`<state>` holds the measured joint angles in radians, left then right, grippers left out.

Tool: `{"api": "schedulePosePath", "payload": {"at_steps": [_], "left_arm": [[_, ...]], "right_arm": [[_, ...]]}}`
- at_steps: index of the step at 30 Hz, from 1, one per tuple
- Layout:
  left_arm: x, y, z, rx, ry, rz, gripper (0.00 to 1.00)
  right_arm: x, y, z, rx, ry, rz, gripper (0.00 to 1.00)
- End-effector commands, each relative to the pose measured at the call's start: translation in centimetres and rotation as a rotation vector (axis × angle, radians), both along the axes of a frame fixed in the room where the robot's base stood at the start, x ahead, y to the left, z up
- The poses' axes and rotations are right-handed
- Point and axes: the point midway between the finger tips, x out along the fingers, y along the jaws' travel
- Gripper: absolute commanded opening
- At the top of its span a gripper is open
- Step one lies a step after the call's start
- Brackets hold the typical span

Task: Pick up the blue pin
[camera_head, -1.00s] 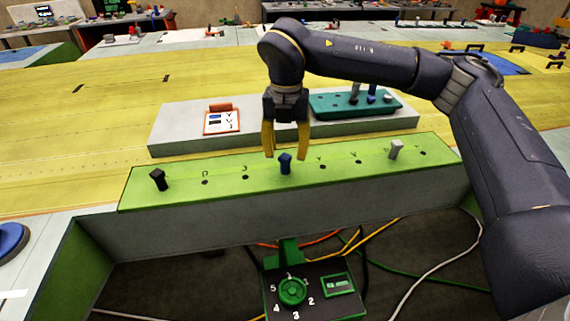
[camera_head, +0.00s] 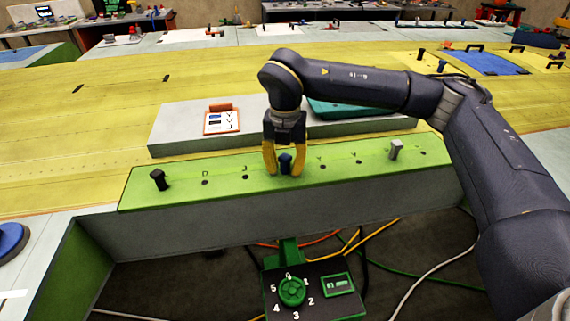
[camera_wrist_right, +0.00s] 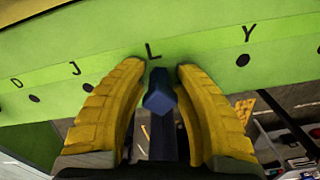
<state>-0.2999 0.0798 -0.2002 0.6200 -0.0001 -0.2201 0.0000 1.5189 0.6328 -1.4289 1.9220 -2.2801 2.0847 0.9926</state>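The blue pin (camera_head: 285,164) stands upright in the green top of the jig bar (camera_head: 225,182), in the middle of its row of holes. My right gripper (camera_head: 284,172) is lowered over it with its yellow fingers apart, one on each side of the pin. In the right wrist view the blue pin (camera_wrist_right: 160,92) shows between the open fingers of my right gripper (camera_wrist_right: 157,70), with a gap on both sides, near the letter L. My left gripper is in neither view.
A black pin (camera_head: 159,180) stands at the bar's left end and a grey pin (camera_head: 396,149) toward its right. Behind is a grey block with a small card (camera_head: 221,122) and a teal tray (camera_head: 345,108). A dial box (camera_head: 312,290) hangs below the bar.

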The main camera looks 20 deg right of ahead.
Motion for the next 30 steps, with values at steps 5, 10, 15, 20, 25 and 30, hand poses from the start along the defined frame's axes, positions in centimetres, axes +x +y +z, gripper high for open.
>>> {"api": "schedulePosePath", "payload": {"at_steps": [5,10,15,20,25,30], "left_arm": [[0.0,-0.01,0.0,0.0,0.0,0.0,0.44],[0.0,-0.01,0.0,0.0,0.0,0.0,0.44],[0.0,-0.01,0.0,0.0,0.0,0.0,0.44],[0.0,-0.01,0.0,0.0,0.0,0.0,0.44],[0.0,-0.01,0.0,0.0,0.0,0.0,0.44],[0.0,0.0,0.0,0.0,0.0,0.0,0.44]], "right_arm": [[0.01,-0.01,0.01,0.0,0.0,0.0,0.07],[0.01,0.0,0.02,0.0,0.0,0.0,0.0],[0.01,0.0,0.02,0.0,0.0,0.0,0.0],[0.01,0.0,0.03,0.0,0.0,0.0,0.0],[0.01,0.01,0.07,0.0,0.0,0.0,0.0],[0.05,0.01,0.66,0.001,-0.001,0.0,0.0]]}}
